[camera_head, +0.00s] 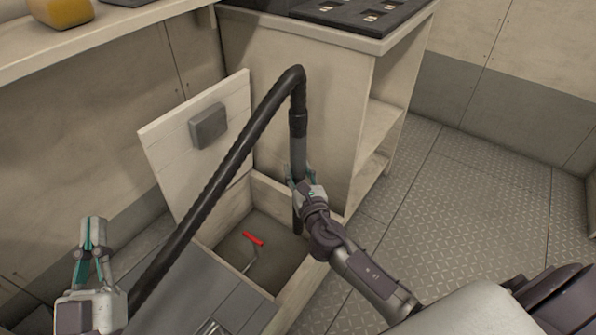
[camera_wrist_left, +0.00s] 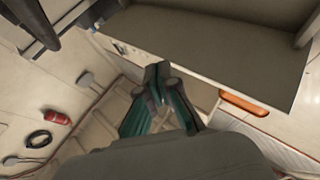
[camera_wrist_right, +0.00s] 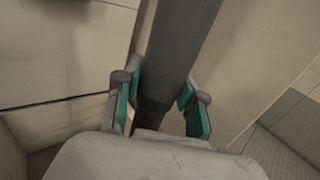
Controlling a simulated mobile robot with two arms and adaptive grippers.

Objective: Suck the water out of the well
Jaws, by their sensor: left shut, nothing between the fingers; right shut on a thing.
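The well (camera_head: 229,248) is an open square box in the floor with a pale rim. Its wooden lid (camera_head: 173,147) stands raised at the back left. A black vacuum hose (camera_head: 233,158) arches up from the lower left and down to a grey tube (camera_head: 298,150). My right gripper (camera_head: 302,177) is shut on the tube, which points down into the well near its right wall. The tube (camera_wrist_right: 177,45) also shows between the fingers in the right wrist view. The tube's lower end is partly hidden. My left gripper (camera_head: 93,227) is shut and empty, left of the hose.
A red-handled tool (camera_head: 253,238) lies in the well. A cabinet (camera_head: 293,60) with open shelves stands behind the well. A bench (camera_head: 95,40) with a yellow object (camera_head: 61,12) is at the upper left. Patterned floor (camera_head: 470,200) is clear on the right.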

